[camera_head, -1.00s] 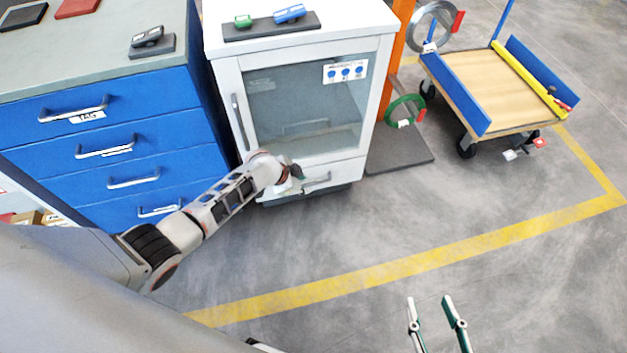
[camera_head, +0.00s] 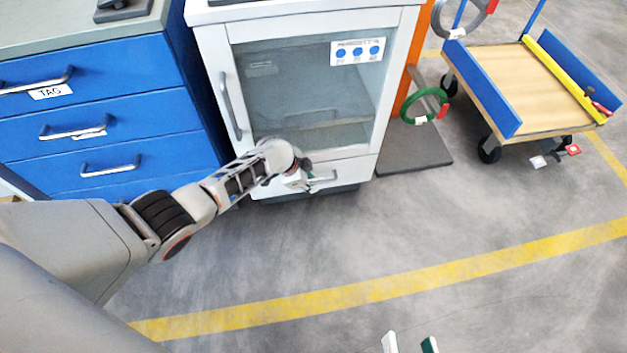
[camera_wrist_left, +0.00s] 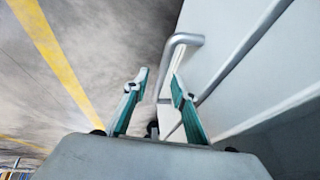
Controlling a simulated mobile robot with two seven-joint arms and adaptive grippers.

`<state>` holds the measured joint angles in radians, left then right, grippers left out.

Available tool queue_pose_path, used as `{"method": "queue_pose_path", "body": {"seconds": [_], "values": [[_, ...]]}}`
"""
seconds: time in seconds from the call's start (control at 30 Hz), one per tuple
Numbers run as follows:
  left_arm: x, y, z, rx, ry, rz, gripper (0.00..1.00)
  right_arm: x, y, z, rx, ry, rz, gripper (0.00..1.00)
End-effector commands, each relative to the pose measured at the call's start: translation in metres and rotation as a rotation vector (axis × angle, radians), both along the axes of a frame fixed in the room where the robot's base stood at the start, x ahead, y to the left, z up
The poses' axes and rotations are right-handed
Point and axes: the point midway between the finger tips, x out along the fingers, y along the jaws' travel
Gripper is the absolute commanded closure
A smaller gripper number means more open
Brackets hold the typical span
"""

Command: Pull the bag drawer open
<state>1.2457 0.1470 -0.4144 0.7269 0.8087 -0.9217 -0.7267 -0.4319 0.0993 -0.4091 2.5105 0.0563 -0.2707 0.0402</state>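The white cabinet's low drawer (camera_head: 352,170), under its glass door, looks closed. I read no label on it, so I cannot confirm it is the bag drawer. Its grey bar handle (camera_head: 326,180) is partly hidden by my left gripper (camera_head: 303,179). In the left wrist view the handle (camera_wrist_left: 162,78) runs between the separated green fingers of my left gripper (camera_wrist_left: 160,80). Contact with the fingers is not clear. My right gripper (camera_head: 410,344) shows only its fingertips at the bottom edge, apart, with nothing seen between them.
A blue drawer unit (camera_head: 110,110) stands left of the white cabinet; one drawer reads TAG. The glass door has a vertical handle (camera_head: 231,106). An orange post with a dark base (camera_head: 415,150) and a flat cart (camera_head: 520,90) stand right. The floor in front is clear.

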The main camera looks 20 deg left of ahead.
Motion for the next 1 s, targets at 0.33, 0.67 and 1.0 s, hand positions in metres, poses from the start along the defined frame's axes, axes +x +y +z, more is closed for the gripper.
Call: {"method": "queue_pose_path", "body": {"seconds": [0.33,0.67,1.0], "values": [[0.005,-0.002,-0.003,0.000,-0.005,0.000,0.74,-0.001,0.006,0.000,0.047,0.009,-0.015,0.60],[0.004,-0.001,-0.003,0.000,-0.004,0.000,1.00,-0.002,0.006,0.000,0.045,0.009,-0.014,0.60],[-0.014,-0.016,0.003,0.000,-0.009,0.000,1.00,0.008,-0.006,0.013,-0.054,-0.038,0.012,0.60]]}}
